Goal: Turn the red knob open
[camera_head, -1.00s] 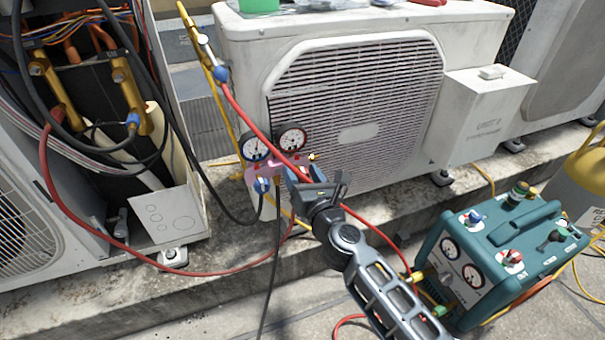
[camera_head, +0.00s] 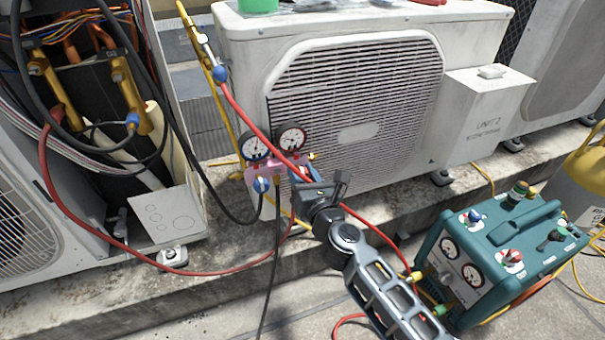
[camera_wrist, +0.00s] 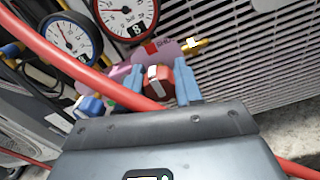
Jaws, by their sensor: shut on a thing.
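The red knob (camera_wrist: 158,82) sits on the pink gauge manifold (camera_wrist: 170,50), between the two blue fingers of my gripper (camera_wrist: 160,84) in the wrist view. It has a pale stripe across its face. My gripper is shut on it. In the head view my gripper (camera_head: 300,178) reaches the right side of the manifold (camera_head: 264,168), and the red knob is hidden there behind the fingers. A blue knob (camera_head: 261,184) is on the manifold's left side; it also shows in the wrist view (camera_wrist: 90,106).
A red hose (camera_wrist: 75,65) crosses close beside the left finger. Two gauges (camera_head: 292,139) top the manifold. The white condenser (camera_head: 355,110) stands behind. A teal recovery machine (camera_head: 485,260) sits at right, and an open unit (camera_head: 90,130) at left.

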